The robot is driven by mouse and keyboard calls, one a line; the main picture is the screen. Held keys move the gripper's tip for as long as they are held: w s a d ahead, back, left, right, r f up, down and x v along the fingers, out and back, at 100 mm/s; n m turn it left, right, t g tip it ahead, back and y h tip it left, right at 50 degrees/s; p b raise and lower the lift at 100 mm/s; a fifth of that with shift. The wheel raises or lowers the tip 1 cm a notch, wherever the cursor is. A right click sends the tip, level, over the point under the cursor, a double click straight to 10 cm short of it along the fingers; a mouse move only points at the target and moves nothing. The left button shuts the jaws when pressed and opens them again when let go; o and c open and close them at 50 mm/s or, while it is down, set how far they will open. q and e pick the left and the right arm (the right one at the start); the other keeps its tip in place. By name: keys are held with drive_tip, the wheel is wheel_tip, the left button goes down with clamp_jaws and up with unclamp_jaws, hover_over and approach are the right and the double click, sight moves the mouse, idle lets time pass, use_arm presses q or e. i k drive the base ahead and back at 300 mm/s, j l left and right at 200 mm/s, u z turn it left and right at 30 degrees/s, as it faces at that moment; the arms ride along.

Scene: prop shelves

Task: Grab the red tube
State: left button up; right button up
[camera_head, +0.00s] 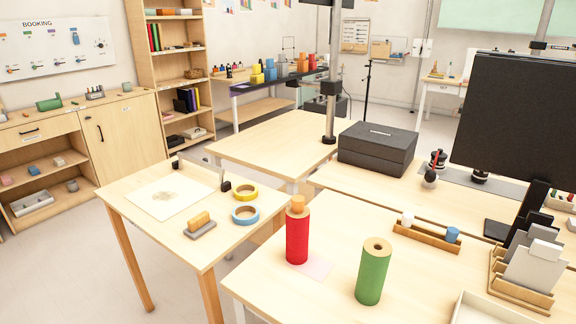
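The red tube (297,240) stands upright on the near table, close to its left edge. Neither of my grippers is in view, and nothing touches the red tube.
The left table holds yellow tape (245,192), blue tape (245,215) and a small orange-and-grey block (200,224). Behind the tubes are a wooden tray (426,236) and a black box (377,148). A card holder (522,292) and black monitor (515,115) stand at right.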

sight(297, 226)
drive_tip(key=i+j+u, duration=0.15)
drive_tip(key=u, duration=0.25)
drive_tip(key=i+j+u, duration=0.1)
drive_tip(key=u, duration=0.3)
drive_tip(key=i+l, duration=0.05)
drive_tip(key=i, duration=0.05)
